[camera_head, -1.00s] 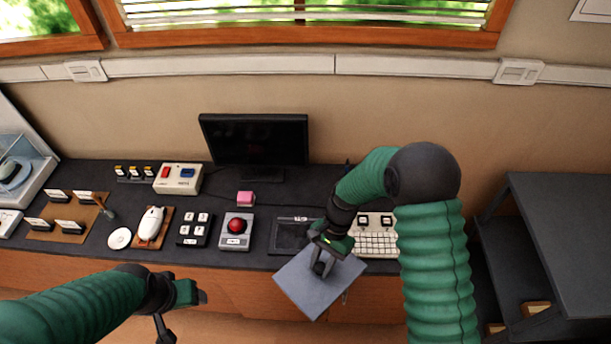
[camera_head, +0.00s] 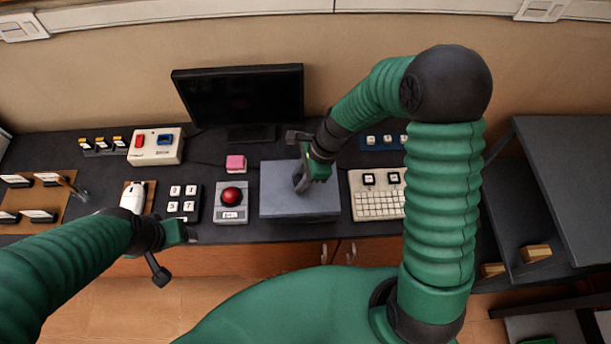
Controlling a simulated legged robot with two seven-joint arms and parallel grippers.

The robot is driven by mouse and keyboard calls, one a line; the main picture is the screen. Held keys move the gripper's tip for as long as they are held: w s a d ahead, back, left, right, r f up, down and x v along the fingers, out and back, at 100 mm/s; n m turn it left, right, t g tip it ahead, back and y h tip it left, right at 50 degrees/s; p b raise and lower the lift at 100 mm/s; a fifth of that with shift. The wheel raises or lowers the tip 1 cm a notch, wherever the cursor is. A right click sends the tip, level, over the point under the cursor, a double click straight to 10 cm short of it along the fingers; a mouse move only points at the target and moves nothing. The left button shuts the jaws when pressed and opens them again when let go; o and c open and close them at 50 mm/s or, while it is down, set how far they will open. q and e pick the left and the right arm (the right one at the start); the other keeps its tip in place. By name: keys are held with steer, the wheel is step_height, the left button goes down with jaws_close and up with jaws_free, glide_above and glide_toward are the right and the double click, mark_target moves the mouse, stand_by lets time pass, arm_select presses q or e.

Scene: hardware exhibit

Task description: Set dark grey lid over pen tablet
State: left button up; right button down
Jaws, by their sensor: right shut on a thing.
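The dark grey lid (camera_head: 275,195) is a flat, box-like cover. It sits level at the place on the desk between the red-button box and the white keyboard. My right gripper (camera_head: 300,182) points down and is shut on the handle at the lid's top. The pen tablet is hidden under the lid. I cannot tell whether the lid's lower edge touches the desk. My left gripper (camera_head: 180,234) is empty at the desk's front edge, below the number-key pad; its jaws do not show clearly.
The red-button box (camera_head: 231,205) stands close left of the lid and the white keyboard (camera_head: 377,195) close right. A number-key pad (camera_head: 184,203) and white mouse (camera_head: 133,197) are further left.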

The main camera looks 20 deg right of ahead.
steer(key=shift+b+x, duration=0.55)
steer(key=shift+x, duration=0.7)
steer(key=f, duration=0.1)
steer(key=d+f+b, duration=0.2)
steer(key=f, duration=0.1)
steer(key=shift+s+d, duration=0.1)
steer(key=shift+s, duration=0.15)
steer(key=shift+w+f, duration=0.1)
steer(key=shift+f, duration=0.05)
steer(key=shift+a, duration=0.75)
steer(key=shift+d, duration=0.8)
steer(key=shift+a, duration=0.35)
arm_select(q)
step_height(320, 180, down, 3)
steer(key=shift+s+a+f, duration=0.1)
steer(key=shift+a+f, duration=0.05)
